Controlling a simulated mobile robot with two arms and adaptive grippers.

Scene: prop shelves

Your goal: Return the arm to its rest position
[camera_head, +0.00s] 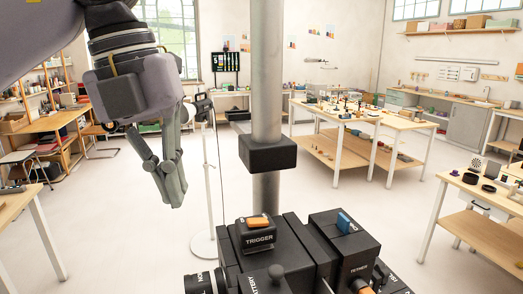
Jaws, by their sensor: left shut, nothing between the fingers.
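My left arm (120,75) comes in from the upper left. My left gripper (173,198) hangs from it, pointing down over the open floor. Its grey fingers are shut and hold nothing. My right gripper does not show. My own column and black base parts fill the lower middle of the view.
A work table (350,119) with many small items stands at the back right. Another table (492,194) is at the right edge, and a table corner (18,200) shows at the left. Wooden shelves (50,130) stand at the far left. A thin stand (208,180) rises behind my gripper.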

